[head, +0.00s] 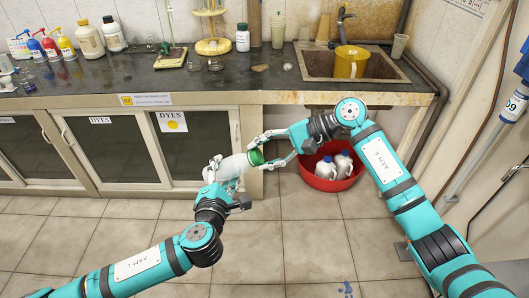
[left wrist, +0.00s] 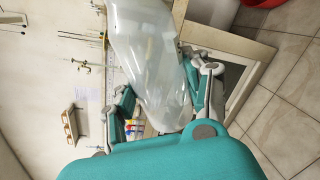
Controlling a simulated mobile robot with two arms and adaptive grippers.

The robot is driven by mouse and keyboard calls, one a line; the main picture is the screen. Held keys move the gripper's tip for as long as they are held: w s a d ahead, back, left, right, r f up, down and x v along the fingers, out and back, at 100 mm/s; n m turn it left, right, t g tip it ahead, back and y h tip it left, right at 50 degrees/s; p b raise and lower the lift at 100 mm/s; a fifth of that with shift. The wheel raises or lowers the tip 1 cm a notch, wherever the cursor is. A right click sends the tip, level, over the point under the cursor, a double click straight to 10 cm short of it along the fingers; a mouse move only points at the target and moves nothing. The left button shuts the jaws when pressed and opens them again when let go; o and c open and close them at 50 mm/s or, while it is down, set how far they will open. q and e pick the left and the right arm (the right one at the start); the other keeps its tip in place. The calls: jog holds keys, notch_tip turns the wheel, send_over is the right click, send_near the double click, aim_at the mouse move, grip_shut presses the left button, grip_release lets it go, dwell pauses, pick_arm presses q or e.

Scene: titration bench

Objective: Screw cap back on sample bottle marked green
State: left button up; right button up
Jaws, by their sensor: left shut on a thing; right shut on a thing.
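A translucent white sample bottle (head: 231,166) lies tilted in the air in front of the bench, its neck end toward the right. My left gripper (head: 222,178) is shut around its body; in the left wrist view the bottle (left wrist: 148,65) sits between the fingers of my left gripper (left wrist: 160,108). A green cap (head: 256,157) is at the bottle's neck end. My right gripper (head: 268,152) is shut on the cap from the right. Cap and bottle appear in line and touching; whether the threads are engaged cannot be told.
The dark bench top (head: 130,80) runs behind, with dye bottles (head: 50,46), a small dark bottle with a white label (head: 243,38) and a sink (head: 325,64) holding a yellow jug (head: 351,62). A red basin (head: 333,182) with white jugs stands below.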

jog(key=m, duration=0.3)
jog(key=shift+m, duration=0.3)
jog(key=shift+c, duration=0.2)
jog(key=m, duration=0.4)
jog(key=shift+m, duration=0.4)
jog(key=m, duration=0.4)
jog(key=shift+m, duration=0.3)
jog(key=m, duration=0.4)
jog(key=o, duration=1.1)
